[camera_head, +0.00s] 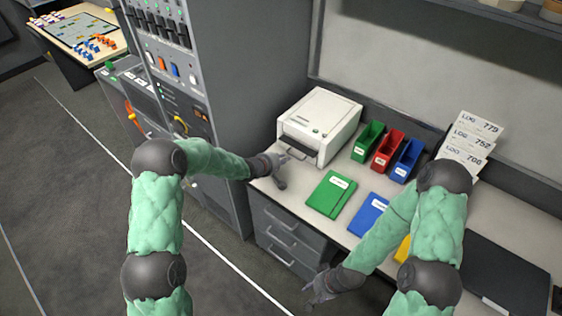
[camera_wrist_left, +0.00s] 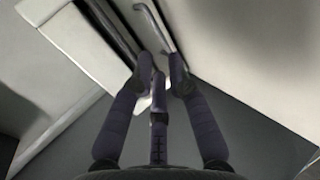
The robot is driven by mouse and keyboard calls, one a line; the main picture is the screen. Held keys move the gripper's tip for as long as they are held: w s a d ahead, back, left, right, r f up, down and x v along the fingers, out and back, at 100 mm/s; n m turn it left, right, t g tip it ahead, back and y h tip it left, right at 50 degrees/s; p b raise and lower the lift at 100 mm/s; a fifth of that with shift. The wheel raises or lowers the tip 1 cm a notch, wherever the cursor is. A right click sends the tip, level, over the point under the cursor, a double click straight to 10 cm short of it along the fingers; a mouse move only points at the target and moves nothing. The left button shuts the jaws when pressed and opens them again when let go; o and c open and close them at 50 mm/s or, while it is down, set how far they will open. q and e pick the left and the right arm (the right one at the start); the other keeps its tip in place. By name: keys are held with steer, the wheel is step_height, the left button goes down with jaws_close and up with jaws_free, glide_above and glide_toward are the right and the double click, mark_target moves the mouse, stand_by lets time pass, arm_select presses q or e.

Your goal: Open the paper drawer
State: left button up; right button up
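The cream printer (camera_head: 325,115) stands on the desk with a dark slot and a paper drawer (camera_head: 298,150) low on its front. My left gripper (camera_head: 281,168) is just in front of that drawer. In the left wrist view its fingers (camera_wrist_left: 158,65) are spread apart with nothing between them. A thin curved handle (camera_wrist_left: 155,25) shows just beyond the fingertips. I cannot tell whether a finger touches it. The drawer looks closed. My right gripper (camera_head: 312,288) hangs low in front of the desk, fingers spread and empty.
Green, red and blue bins (camera_head: 388,150) stand right of the printer. A green book (camera_head: 331,195) and a blue book (camera_head: 368,215) lie on the desk (camera_head: 300,200). Grey desk drawers (camera_head: 282,240) are below. A tall switch cabinet (camera_head: 225,90) stands left. Log cards (camera_head: 470,140) are at the back.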

arm_select(q)
steer(key=b+x, duration=0.1)
steer(key=x, duration=0.2)
steer(key=shift+f+b, duration=0.15)
steer(key=shift+b, duration=0.2)
steer(key=shift+w+d+f+p, duration=0.25)
steer(key=shift+w+d+p, duration=0.15)
steer(key=shift+w, duration=0.15)
steer(key=shift+p+x, duration=0.3)
steer(key=shift+x, duration=0.55)
steer(key=shift+d+f, duration=0.1)
steer(key=shift+w+f, duration=0.1)
